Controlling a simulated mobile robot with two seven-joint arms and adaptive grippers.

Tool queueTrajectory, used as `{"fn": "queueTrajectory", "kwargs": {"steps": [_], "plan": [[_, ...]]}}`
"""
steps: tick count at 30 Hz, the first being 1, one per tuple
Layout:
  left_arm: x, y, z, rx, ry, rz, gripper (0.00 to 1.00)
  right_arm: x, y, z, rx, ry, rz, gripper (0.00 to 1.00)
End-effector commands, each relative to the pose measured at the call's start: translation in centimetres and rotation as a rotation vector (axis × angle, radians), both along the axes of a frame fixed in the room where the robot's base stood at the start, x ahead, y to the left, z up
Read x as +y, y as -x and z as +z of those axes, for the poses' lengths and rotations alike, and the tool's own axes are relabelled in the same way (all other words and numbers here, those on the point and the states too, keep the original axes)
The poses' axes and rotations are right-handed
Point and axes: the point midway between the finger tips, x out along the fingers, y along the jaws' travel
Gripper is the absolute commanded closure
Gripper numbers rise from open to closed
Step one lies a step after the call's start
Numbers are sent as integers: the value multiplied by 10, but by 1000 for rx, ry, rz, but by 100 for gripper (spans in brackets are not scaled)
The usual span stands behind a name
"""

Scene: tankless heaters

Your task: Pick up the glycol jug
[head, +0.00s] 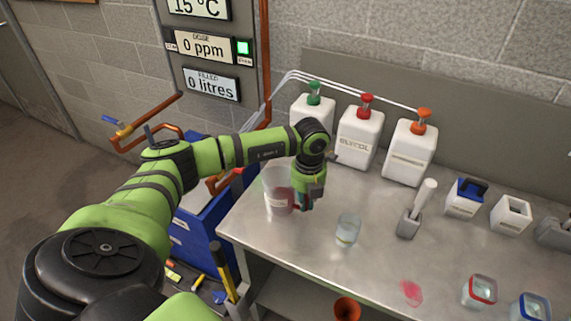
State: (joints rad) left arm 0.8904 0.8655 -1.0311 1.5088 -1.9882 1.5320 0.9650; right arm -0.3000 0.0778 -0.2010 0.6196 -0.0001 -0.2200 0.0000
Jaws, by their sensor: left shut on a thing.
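A white container marked GLYCOL (358,138) with a red cap stands upright at the back of the steel bench, between two similar white containers. A clear, open-topped jug (275,183) with a pale label stands near the bench's left edge; I cannot tell if its base touches the bench. My left gripper (304,203) points down at the right side of this clear jug and is shut on it, probably at its handle. The fingertips are small and partly hidden. My right gripper is not in view.
A clear beaker (347,230) stands just right of my left gripper. White containers with green (312,108) and orange (410,150) caps flank the glycol one, with thin tubes above. A grey-white dispenser (411,220) stands further right.

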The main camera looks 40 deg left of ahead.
Motion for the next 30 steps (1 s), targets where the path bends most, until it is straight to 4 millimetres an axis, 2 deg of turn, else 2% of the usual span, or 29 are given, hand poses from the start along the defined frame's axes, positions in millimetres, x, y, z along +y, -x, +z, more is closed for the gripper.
{"fn": "queueTrajectory", "kwargs": {"steps": [14,24,30], "plan": [[1,-1,9,-2,-1,1,100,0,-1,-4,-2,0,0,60],[0,-1,40,-4,-1,0,100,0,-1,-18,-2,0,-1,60],[-24,-5,54,-4,1,-3,100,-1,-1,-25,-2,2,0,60]]}}
